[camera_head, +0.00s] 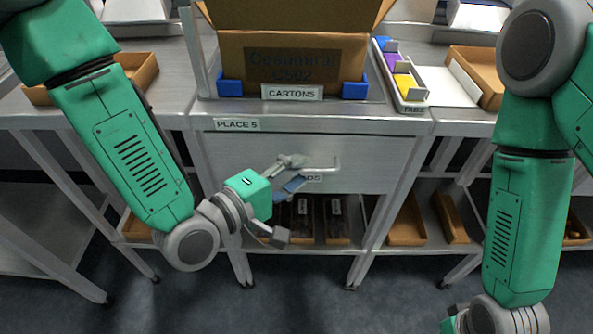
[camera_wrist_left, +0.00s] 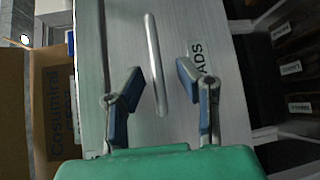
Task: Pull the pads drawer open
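The pads drawer (camera_head: 365,172) is shut in the bench front, a grey metal panel with a bar handle (camera_head: 325,165) and a partly hidden label ending in "ADS". My left gripper (camera_head: 288,210) is in front of the drawer, its fingers spread. In the left wrist view the open fingers (camera_wrist_left: 157,92) stand on either side of the bar handle (camera_wrist_left: 155,65), with nothing held. I cannot tell how far the fingertips are from the handle. The drawer label (camera_wrist_left: 200,60) shows beside the right finger. My right arm hangs at the right; its fingers are out of view.
An open carton box (camera_head: 290,50) stands on the bench top behind a "CARTONS" label (camera_head: 291,92). A tray of coloured tabs (camera_head: 402,80) is to its right. Brown bins (camera_head: 408,225) stand on the shelf below the drawer. The floor in front of the bench is clear.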

